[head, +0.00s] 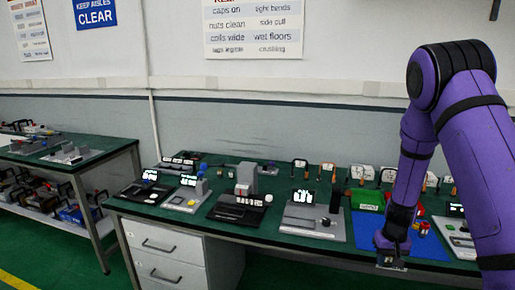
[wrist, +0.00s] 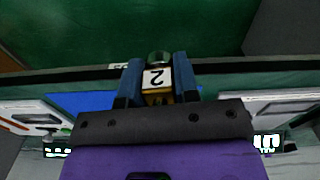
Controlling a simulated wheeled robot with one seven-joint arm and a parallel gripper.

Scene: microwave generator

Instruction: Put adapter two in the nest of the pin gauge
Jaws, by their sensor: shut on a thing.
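My gripper (head: 391,260) is low at the front edge of the green bench, in front of the blue mat. In the wrist view my gripper (wrist: 158,88) is shut on adapter two (wrist: 157,77), which has a white label with a black 2 seen upside down. A dark greenish round end shows beyond the label, and a brass-coloured part shows below it. In the head view the adapter is too small to make out clearly. I cannot tell which bench instrument is the pin gauge, and no nest can be made out.
Drawers (head: 165,255) stand below.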

